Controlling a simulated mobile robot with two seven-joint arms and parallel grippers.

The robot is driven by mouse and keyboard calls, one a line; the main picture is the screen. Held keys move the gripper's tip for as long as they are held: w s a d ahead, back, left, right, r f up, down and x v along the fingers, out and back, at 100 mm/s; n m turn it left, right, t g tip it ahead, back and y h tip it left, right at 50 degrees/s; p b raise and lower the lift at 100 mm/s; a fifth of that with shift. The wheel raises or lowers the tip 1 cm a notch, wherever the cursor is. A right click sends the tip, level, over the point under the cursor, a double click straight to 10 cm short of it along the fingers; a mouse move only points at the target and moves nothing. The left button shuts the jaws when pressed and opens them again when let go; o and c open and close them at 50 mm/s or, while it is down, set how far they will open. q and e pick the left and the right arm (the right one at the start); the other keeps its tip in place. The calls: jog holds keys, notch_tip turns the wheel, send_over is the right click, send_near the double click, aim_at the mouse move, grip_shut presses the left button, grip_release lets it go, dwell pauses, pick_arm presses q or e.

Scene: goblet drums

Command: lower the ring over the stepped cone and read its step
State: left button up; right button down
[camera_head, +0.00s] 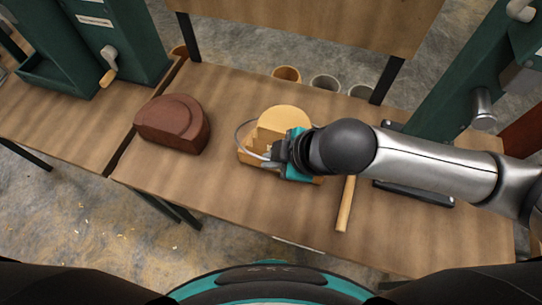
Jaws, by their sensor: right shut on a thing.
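The stepped cone (282,119) is a pale yellow wooden piece on the workbench, with stepped edges showing on its left side. A thin grey ring (241,136) shows as an arc at the cone's left side. My right gripper (270,157) is at the cone's front, shut on the ring. My left gripper is not in view.
A dark red-brown block (174,124) stands left on the bench (240,215). A wooden stick (345,205) and a dark flat bar (415,194) lie to the right. Green machines stand at the back left and right. Several cups (286,74) stand behind the bench. The front middle is clear.

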notch_tip(320, 180, down, 3)
jog(key=t+b, duration=0.2)
jog(key=n+t+b, duration=0.1)
jog(key=t+b, duration=0.2)
jog(key=shift+n, duration=0.3)
dwell(0.4)
dwell(0.5)
